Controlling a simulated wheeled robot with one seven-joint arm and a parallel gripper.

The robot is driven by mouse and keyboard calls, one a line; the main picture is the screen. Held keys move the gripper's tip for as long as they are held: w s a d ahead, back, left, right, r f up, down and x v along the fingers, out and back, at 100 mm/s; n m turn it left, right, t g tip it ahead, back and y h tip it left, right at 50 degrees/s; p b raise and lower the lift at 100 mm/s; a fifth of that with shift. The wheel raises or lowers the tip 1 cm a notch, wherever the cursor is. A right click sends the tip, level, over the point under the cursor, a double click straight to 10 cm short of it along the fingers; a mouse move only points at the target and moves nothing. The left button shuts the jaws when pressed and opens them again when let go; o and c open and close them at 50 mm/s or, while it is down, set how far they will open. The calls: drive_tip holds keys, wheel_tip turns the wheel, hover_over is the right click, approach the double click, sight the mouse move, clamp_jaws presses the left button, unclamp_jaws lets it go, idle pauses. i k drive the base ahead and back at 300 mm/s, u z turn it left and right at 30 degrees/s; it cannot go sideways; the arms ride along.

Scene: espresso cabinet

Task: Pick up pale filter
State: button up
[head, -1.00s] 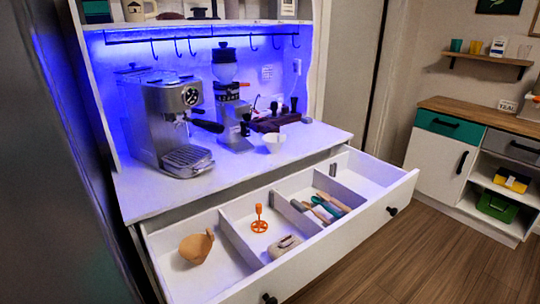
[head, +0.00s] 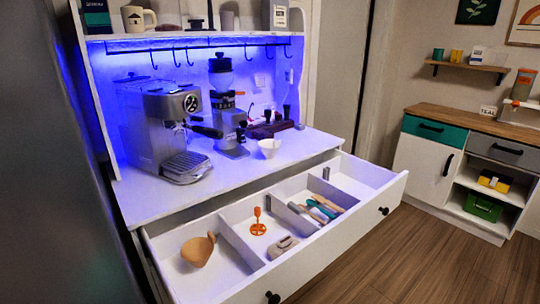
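A pale tan, cone-shaped piece that looks like the filter (head: 199,250) lies in the left compartment of the open drawer (head: 318,239). It is tilted, with a flap standing up at its right side. A small white cone-like cup or dripper (head: 269,147) stands on the white counter, near its front edge. My gripper is not in view, so its opening and its place relative to the filter cannot be seen.
The drawer's other compartments hold an orange whisk-like tool (head: 257,224), a grey-beige object (head: 283,246) and several utensils (head: 318,209). An espresso machine (head: 176,130) and a grinder (head: 225,105) stand on the counter. Wooden floor (head: 400,262) lies clear at the right.

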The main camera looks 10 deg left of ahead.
sight(270, 147)
drive_tip(key=u, duration=0.05)
drive_tip(key=i, duration=1)
drive_tip(key=z, duration=0.05)
